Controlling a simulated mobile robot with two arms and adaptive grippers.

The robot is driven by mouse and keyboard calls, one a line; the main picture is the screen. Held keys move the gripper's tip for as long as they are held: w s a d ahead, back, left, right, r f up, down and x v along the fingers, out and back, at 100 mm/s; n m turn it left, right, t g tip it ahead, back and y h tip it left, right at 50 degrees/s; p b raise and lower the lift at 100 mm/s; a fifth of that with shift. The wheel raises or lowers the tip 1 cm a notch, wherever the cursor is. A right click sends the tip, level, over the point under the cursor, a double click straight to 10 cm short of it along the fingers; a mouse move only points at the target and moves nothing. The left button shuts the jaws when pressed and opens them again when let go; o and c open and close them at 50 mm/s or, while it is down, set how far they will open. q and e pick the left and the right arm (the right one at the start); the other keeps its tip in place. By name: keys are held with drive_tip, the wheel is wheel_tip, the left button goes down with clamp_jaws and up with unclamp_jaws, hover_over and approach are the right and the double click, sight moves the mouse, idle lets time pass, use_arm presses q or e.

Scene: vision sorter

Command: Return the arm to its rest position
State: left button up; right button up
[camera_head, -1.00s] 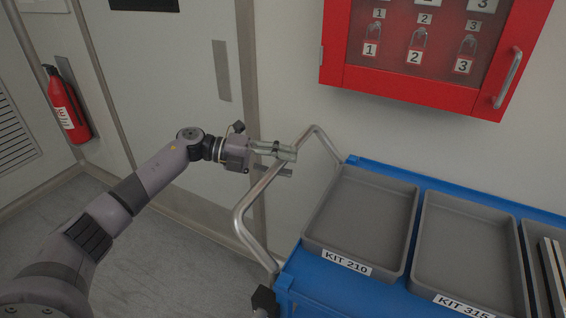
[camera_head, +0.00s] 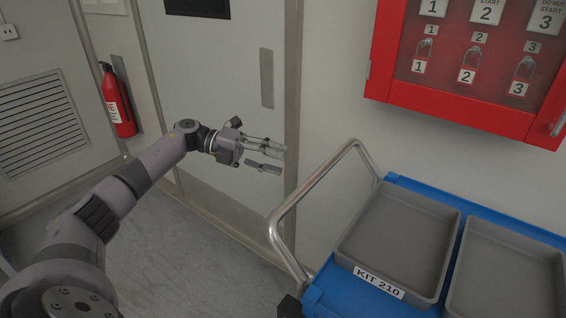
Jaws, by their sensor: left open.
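My left arm (camera_head: 120,195) comes in from the lower left and reaches up to the middle of the head view. My left gripper (camera_head: 272,158) is open, with its two fingers apart and nothing between them. It is in the air in front of the grey door, to the left of the cart handle and apart from it. My right gripper is not in view.
A blue cart (camera_head: 340,283) at the lower right has a metal handle (camera_head: 313,186) and holds grey trays, one labelled KIT 210 (camera_head: 400,235). A red lock cabinet (camera_head: 455,105) hangs above. A fire extinguisher (camera_head: 117,103) is at the left.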

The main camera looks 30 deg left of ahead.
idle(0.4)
use_arm(q)
drive_tip(key=w+d+f+n+t+y+p, duration=0.1)
drive_tip(key=w+f+n+t, duration=0.5)
drive_tip(key=f, duration=0.4)
drive_tip(key=s+f+n+t+y+p, duration=0.1)
drive_tip(key=s+f+n+y, duration=0.3)
drive_tip(key=f, duration=0.6)
drive_tip(key=s+f+n+y, duration=0.2)
drive_tip(key=f+n+y, duration=0.1)
drive_tip(key=f+n, duration=0.55)
drive_tip(key=s+f+n+t+y+p, duration=0.1)
drive_tip(key=s+f+n+y, duration=0.2)
drive_tip(key=f, duration=0.8)
drive_tip(key=s+d+f+n+g+y+p, duration=0.1)
drive_tip(key=s+d+f+n+g+y, duration=0.2)
drive_tip(key=s+f, duration=0.95)
drive_tip(key=s+d+f+n+g+y, duration=0.1)
drive_tip(key=s+d+f+n+g, duration=0.4)
drive_tip(key=s+f, duration=0.75)
drive_tip(key=s+d+g, duration=0.2)
drive_tip(key=s, duration=0.7)
drive_tip(key=s+d+g, duration=0.2)
drive_tip(key=s+d, duration=0.1)
drive_tip(key=s, duration=0.7)
drive_tip(key=shift+s+d+r+n+g, duration=0.2)
drive_tip(key=shift+n+g, duration=0.15)
drive_tip(key=shift+g, duration=0.05)
drive_tip(key=shift+w, duration=0.1)
